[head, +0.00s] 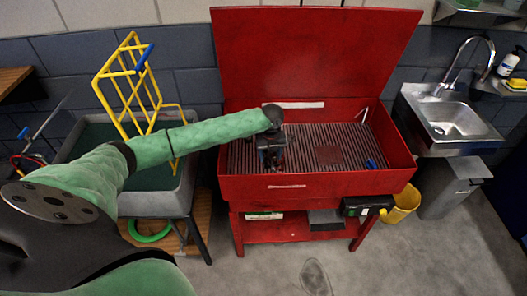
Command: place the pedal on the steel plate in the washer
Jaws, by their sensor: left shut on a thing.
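The washer is a red open-topped cabinet (235,188) with its lid raised, in the middle of the head view. A ribbed grey plate (305,150) forms its floor, with a darker reddish square patch (328,155) right of centre. My left gripper (271,166) reaches in from the left and points down over the left part of the ribbed plate. It is shut on a small dark thing, taken to be the pedal, which blends with the fingers and is largely hidden. I cannot tell whether it touches the plate. My right gripper is not in view.
A small blue item (371,164) is at the washer's right inside. The raised red lid (310,50) stands behind. A grey tub (160,203) with a yellow rack (130,80) is left, a steel sink (452,120) right. A yellow bucket (403,203) stands beside the washer.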

